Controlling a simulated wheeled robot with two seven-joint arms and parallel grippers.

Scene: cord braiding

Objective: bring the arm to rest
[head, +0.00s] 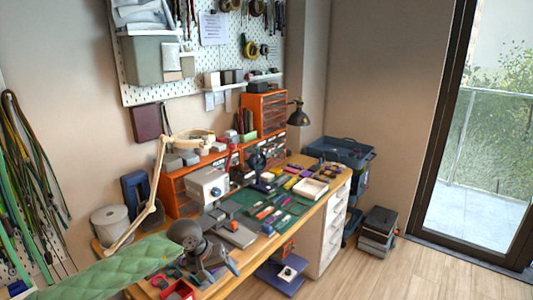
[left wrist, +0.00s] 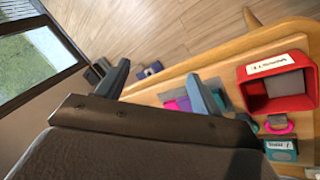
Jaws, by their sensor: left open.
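My left gripper (head: 218,270) hangs over the near end of the wooden workbench (head: 328,190) in the head view. In the left wrist view its two fingers (left wrist: 160,88) are spread wide apart, with nothing between them. The gripper is open and empty. A red bin (head: 180,291) sits on the bench just below and left of it in the head view. The bin (left wrist: 243,92) also shows in the left wrist view, with a white label, to the right of the fingers. My right gripper is in neither view.
A green mat (head: 280,215) with several small coloured items lies along the bench. A grey-white box device (head: 205,186), a cream lamp arm (head: 155,180) and orange drawer units (head: 264,112) stand at the back. The wooden floor (head: 405,275) to the right is mostly clear.

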